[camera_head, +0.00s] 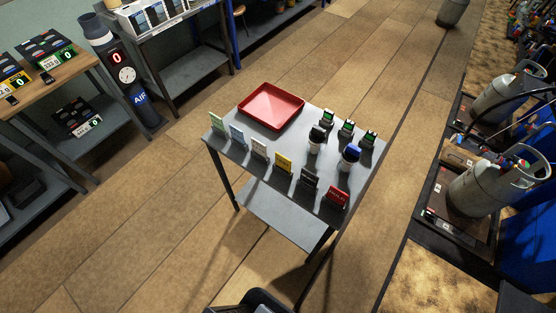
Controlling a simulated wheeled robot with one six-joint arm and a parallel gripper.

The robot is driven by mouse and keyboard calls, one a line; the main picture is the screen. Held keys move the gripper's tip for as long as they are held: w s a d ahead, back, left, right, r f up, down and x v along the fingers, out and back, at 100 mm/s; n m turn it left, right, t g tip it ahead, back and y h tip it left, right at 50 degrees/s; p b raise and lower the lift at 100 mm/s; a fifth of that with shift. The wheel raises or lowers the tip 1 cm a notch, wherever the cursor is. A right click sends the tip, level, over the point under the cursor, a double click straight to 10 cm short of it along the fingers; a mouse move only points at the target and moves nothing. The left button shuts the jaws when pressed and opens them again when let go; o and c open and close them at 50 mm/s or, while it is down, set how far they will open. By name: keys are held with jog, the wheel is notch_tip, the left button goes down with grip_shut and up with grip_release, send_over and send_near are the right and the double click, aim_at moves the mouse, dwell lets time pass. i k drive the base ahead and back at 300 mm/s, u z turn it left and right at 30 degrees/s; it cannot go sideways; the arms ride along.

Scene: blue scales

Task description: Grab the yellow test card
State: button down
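The yellow test card (283,163) stands upright in a small dark holder near the front edge of a grey metal table (226,151). It is in a slanting row of several cards, between a whitish card (259,149) on its left and a black card (308,179) on its right. Nothing covers its front. My gripper cannot be made out. A dark curved shape at the bottom edge may be part of my own body, and it is well apart from the card.
A light green card (217,124), a light blue card (237,135) and a red card (337,197) share the row. Behind are a red tray (271,107), small handheld devices (346,130) and a blue-topped container (350,154). Gas cylinders (487,188) stand right. Floor around the table is clear.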

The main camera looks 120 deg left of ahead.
aim_at(283, 162)
jog(key=u, duration=3.35)
jog(key=k, duration=1.2)
jog(key=u, duration=0.1)
jog(key=i, duration=0.5)
jog(key=u, duration=0.8)
jog(key=i, duration=1.05)
jog(key=z, duration=0.3)
